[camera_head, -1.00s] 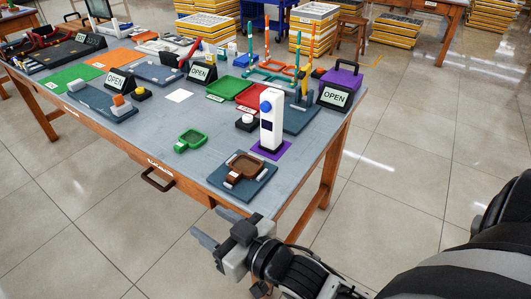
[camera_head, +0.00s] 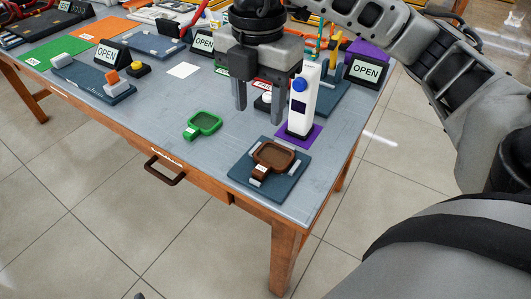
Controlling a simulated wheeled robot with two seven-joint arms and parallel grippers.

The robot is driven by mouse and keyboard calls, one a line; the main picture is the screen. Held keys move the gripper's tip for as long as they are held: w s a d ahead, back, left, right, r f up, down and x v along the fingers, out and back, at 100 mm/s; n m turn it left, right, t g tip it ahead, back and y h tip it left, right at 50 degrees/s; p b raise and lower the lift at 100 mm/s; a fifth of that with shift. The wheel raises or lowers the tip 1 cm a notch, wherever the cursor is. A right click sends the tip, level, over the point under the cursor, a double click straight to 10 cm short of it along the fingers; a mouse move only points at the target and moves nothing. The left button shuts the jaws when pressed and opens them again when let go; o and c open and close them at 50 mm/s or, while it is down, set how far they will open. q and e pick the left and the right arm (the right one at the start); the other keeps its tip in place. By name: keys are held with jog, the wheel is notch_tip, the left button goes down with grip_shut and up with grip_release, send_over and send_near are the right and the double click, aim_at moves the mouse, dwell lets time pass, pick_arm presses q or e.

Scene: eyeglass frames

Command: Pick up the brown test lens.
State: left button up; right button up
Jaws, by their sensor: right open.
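The brown test lens (camera_head: 273,156), a framed brown lens with a short labelled handle, lies on a dark blue holder plate (camera_head: 289,186) near the table's front right corner. My right gripper (camera_head: 259,108) points down over the table, behind the lens and a little to its left. Its two fingers are apart with nothing seen between them, and it does not touch the lens. A green test lens (camera_head: 205,122) lies on the bare table left of the brown one. My left gripper is not clearly in view.
A tall white device (camera_head: 303,103) with a blue knob stands on a purple mat just behind the brown lens, close to my right gripper. OPEN signs (camera_head: 366,72) and another blue plate (camera_head: 104,88) stand around.

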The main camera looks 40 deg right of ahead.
jog(key=b, duration=0.1)
send_over(263, 166)
jog(key=f, duration=1)
jog(key=shift+s+a, duration=0.3)
jog(key=shift+a, duration=0.05)
jog(key=f, duration=0.5)
jog(key=shift+w+d+f+b, duration=0.25)
jog(key=shift+d+f+b, duration=0.05)
grip_shut()
